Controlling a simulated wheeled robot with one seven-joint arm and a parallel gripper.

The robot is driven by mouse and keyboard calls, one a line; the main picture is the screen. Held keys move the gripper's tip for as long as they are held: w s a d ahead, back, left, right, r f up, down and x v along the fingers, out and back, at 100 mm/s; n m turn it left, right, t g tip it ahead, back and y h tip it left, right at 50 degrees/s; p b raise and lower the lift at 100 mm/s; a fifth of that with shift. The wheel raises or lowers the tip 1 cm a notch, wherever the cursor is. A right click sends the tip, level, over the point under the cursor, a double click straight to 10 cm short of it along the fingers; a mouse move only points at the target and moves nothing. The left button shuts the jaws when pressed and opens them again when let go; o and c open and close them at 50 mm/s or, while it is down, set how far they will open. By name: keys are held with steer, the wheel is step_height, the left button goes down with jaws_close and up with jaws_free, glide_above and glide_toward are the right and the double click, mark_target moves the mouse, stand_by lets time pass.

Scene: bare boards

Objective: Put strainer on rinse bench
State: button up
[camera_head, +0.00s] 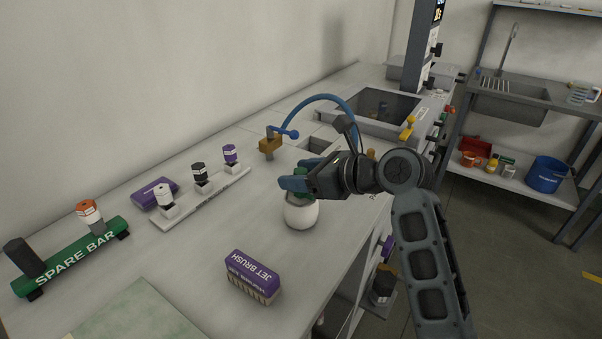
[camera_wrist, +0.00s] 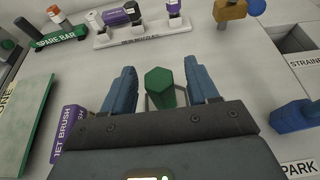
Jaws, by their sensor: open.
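A green hexagonal knob (camera_wrist: 160,88) stands between my open fingers in the wrist view, with a gap on both sides. In the head view, the knob's green (camera_head: 301,173) shows at my gripper (camera_head: 291,183), above a round white body (camera_head: 301,212) on the grey worktop (camera_head: 205,235). I cannot tell for certain that this is the strainer; its lower part is hidden by my gripper in the wrist view. My gripper (camera_wrist: 160,82) holds nothing. A partly cut-off label beginning "STRAINE" (camera_wrist: 306,60) lies beside a recess at right. No bench is visibly labelled rinse bench.
A purple jet brush (camera_head: 252,275) lies in front of the white body. A green spare bar (camera_head: 70,257) and a pale rack (camera_head: 200,198) stand left. A blue hose (camera_head: 325,97) arches behind my gripper. A separate metal sink bench (camera_head: 510,98) stands right across open floor.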

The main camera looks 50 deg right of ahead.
steer(key=shift+r, duration=0.15)
steer(key=v, duration=1.2)
steer(key=a+f+n, duration=0.2)
steer(key=f, duration=0.1)
steer(key=a+f+n+h, duration=0.1)
steer(key=a+f+n, duration=0.1)
steer(key=s+a+f+n, duration=0.1)
steer(key=a+f+n, duration=0.2)
steer(key=shift+f+g+h, duration=0.3)
steer(key=shift+h, duration=0.1)
steer(key=s+a+n+t, duration=0.1)
steer(key=s+a+n, duration=0.6)
steer(key=n, duration=0.7)
steer(key=s+a+n+y, duration=0.1)
steer(key=s+a+n, duration=0.6)
steer(key=s+n, duration=0.4)
steer(key=n, duration=0.3)
steer(key=shift+s+a+n+t, duration=0.15)
steer(key=shift+s+n+t, duration=0.15)
steer(key=shift+t, duration=0.1)
